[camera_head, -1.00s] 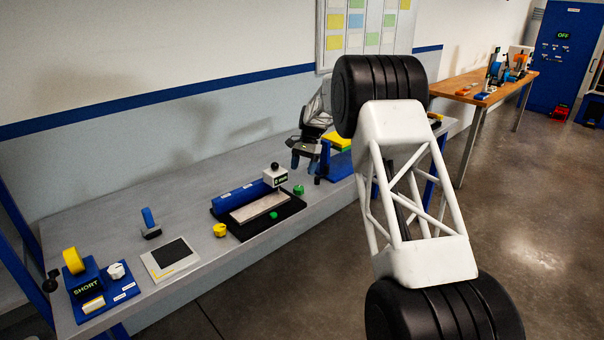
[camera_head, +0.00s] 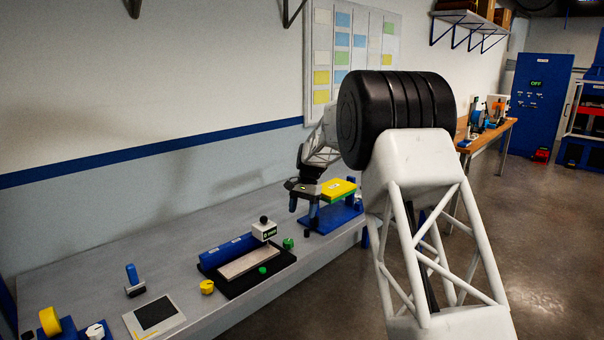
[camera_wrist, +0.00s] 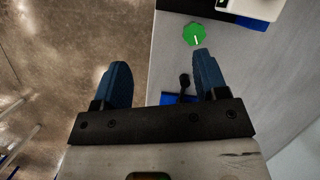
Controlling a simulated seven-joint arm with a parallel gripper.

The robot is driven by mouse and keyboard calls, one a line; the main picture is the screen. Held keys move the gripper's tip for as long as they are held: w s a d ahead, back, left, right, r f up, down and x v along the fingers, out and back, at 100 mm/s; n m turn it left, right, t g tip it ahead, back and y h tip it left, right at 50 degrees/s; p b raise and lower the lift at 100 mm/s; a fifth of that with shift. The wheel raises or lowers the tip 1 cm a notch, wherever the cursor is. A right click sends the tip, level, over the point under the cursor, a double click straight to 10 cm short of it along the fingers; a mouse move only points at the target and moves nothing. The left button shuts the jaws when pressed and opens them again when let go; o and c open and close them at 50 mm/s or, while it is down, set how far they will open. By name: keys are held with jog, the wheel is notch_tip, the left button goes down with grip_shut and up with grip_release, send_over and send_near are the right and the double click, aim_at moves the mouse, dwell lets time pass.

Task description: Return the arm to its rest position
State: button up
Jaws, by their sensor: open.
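My gripper (camera_head: 303,212) is open in the head view, with its blue fingers pointing down over the grey bench (camera_head: 100,245). It is just left of the blue stand (camera_head: 338,217) with the yellow and green top, and right of the black tray. In the wrist view my gripper (camera_wrist: 160,85) shows its two blue fingers wide apart with nothing between them. Below them lie the bench edge and the floor. A green knob (camera_wrist: 194,34) shows beyond the right finger.
A black tray (camera_head: 225,288) with a blue bar and a white box stands on the bench. A yellow knob (camera_head: 207,287), a flat pad (camera_head: 154,316) and a blue-handled piece (camera_head: 133,280) lie further left. Open floor (camera_head: 530,220) is at the right.

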jog(key=s+d+r+n+t, duration=0.1)
jog(key=s+d+r, duration=0.35)
jog(key=s, duration=0.55)
jog(key=s+d+r+n+t, duration=0.1)
jog(key=s+d+r, duration=0.2)
jog(key=s+r, duration=0.5)
jog(key=s+d+r+t, duration=0.1)
jog(key=s+d+r, duration=0.25)
jog(key=s, duration=0.95)
jog(key=s+d+f+n+t, duration=0.1)
jog(key=s+d+f, duration=0.1)
jog(key=s, duration=0.9)
jog(key=s+d+f+n+t+h, duration=0.1)
jog(key=s+d+f, duration=0.1)
jog(key=s, duration=0.9)
jog(key=s+d+f+n+h, duration=0.1)
jog(key=s+d+f, duration=0.1)
jog(key=s, duration=0.8)
jog(key=shift+s+d+f+t, duration=0.4)
jog(key=shift+d, duration=0.3)
